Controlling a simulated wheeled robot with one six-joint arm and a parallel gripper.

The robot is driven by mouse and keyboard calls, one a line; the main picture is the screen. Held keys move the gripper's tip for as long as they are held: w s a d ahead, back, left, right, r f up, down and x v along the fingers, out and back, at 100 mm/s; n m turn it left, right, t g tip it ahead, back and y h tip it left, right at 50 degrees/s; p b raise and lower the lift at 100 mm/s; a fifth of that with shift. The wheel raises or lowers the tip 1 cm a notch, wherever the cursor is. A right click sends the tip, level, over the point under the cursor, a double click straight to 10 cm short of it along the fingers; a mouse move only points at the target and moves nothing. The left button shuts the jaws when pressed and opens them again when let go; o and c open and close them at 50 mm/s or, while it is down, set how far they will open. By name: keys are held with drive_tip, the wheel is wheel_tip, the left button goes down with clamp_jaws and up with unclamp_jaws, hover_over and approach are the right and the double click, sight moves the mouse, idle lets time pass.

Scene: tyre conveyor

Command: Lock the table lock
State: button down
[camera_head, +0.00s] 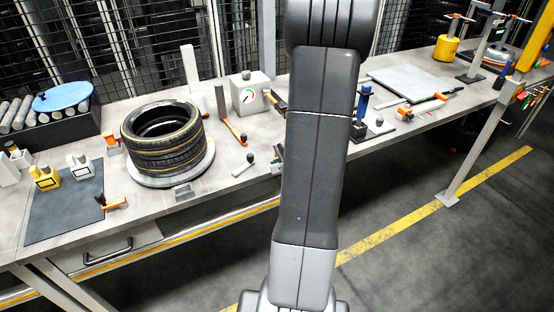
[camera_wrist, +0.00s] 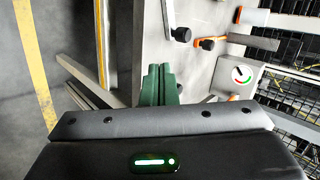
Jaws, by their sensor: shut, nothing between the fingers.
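A short metal lever with a black knob (camera_head: 249,158) stands on the workbench right of the round turntable plate (camera_head: 205,176). It looks like the table lock, though no label shows. The lever also shows in the wrist view (camera_wrist: 181,34), at the top. My gripper (camera_wrist: 160,72) has green fingers that are closed together and empty. They point toward the bench edge and sit apart from the lever in the picture.
Tyres (camera_head: 163,140) are stacked on the plate. A box with a green-red gauge (camera_wrist: 241,75) stands behind. The floor in front is clear.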

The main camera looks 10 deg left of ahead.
sight(253, 160)
drive_tip(key=shift+w+a+f+p, duration=0.4)
drive_tip(key=shift+w+a+f, duration=0.45)
drive_tip(key=shift+w+a, duration=0.3)
drive_tip(key=shift+w+a+f+p, duration=0.45)
drive_tip(key=shift+w+a+f, duration=0.45)
drive_tip(key=shift+a, duration=0.35)
drive_tip(key=shift+w+a+f+p, duration=0.4)
drive_tip(key=shift+w+a+f, duration=0.45)
drive_tip(key=shift+w+a, duration=0.3)
drive_tip(key=shift+a, duration=0.1)
drive_tip(key=w+n+g+b, duration=0.1)
drive_tip(key=a+n+g+y+b, duration=0.1)
drive_tip(key=n, duration=0.1)
drive_tip(key=shift+w+f, duration=0.15)
drive_tip(key=shift+w, duration=0.25)
drive_tip(key=n+g+b, duration=0.1)
drive_tip(key=w+a+n+g+y+b, duration=0.1)
drive_tip(key=shift+w+a+f+n, duration=0.1)
drive_tip(key=shift+w+n, duration=0.1)
drive_tip(key=shift+n, duration=0.2)
drive_tip(key=n+g+b, duration=0.1)
drive_tip(key=w+a+n+g+b, duration=0.1)
drive_tip(key=shift+a+n+b, duration=0.3)
drive_tip(key=a+n+g, duration=0.1)
drive_tip(key=n+g+b, duration=0.1)
drive_tip(key=shift+w+a+n, duration=0.3)
drive_tip(key=shift+a, duration=0.05)
drive_tip(key=shift+a+r+b, duration=0.25)
drive_tip(key=shift+a+b, duration=0.15)
